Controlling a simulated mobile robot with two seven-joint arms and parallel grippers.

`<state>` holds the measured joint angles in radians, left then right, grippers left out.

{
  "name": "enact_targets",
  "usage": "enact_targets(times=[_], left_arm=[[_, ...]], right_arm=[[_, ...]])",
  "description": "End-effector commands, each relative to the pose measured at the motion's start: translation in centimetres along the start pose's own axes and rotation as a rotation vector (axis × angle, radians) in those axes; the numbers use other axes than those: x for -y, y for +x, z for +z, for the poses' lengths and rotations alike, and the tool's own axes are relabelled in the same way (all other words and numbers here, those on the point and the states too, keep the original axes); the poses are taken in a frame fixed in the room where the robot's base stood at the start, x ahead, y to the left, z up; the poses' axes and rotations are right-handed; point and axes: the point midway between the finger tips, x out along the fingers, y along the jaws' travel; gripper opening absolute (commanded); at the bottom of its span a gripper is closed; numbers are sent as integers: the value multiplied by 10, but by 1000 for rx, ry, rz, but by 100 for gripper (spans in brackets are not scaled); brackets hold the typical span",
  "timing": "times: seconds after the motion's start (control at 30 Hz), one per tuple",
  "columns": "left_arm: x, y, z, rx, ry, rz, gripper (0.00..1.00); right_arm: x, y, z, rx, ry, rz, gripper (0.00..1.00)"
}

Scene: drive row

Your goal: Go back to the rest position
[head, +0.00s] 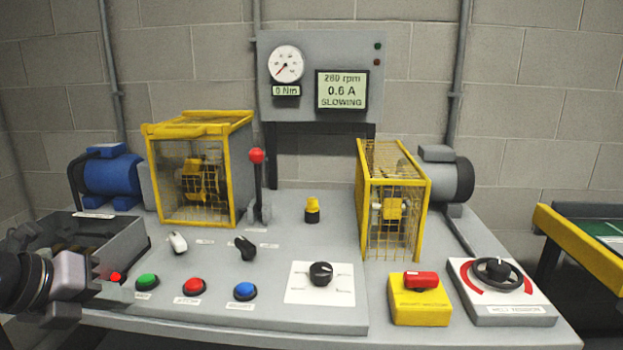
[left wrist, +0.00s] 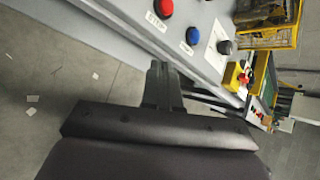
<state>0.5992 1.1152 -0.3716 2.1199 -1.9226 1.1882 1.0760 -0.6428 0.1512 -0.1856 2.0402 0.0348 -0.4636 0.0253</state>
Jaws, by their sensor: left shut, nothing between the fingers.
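My left gripper (head: 122,292) comes in at the lower left of the head view, by the front left corner of the bench, left of the green button (head: 148,282). Its fingers (left wrist: 162,88) are shut and empty in the left wrist view, beside the bench's front edge with floor below. The fingertips look apart from the buttons. My right gripper is in neither view. The display (head: 341,90) reads 280 rpm, 0.6 A, SLOWING.
A grey tray (head: 128,243) lies close behind my left gripper. Red (head: 193,287) and blue (head: 245,291) buttons line the panel front. Yellow guards (head: 239,165) (head: 424,205) and a red-knobbed lever (head: 257,157) stand behind. Open floor (left wrist: 60,75) lies before the bench.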

Motion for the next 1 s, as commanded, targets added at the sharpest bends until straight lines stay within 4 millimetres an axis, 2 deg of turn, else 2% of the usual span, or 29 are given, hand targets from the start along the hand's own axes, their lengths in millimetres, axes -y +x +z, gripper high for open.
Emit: enact_targets(times=[0.03,0.1,0.23,0.3,0.4,0.5,0.57,0.63,0.77,0.87,1.0], left_arm=[[17,11,-22,-90,-28,-94,0],[38,19,-45,-177,-70,-224,0],[77,23,-79,-303,-207,-483,0],[95,21,-90,-346,-319,-624,0],[114,16,-95,-366,-525,-810,0],[117,14,-90,-336,-773,-948,0],[111,16,-87,-298,-936,-1001,0],[97,22,-84,-236,-1137,-1031,0],[51,42,-94,-93,-1523,-987,0],[7,59,-122,26,-1816,-863,0],[-46,75,-186,153,-2156,-611,0]], right_arm=[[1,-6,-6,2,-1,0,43],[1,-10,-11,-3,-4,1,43],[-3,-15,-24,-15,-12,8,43],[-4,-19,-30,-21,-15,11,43],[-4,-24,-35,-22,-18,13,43],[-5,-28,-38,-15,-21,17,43],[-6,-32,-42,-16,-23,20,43],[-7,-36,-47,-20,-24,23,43],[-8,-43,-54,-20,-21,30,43],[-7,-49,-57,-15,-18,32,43],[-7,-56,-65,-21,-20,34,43]])
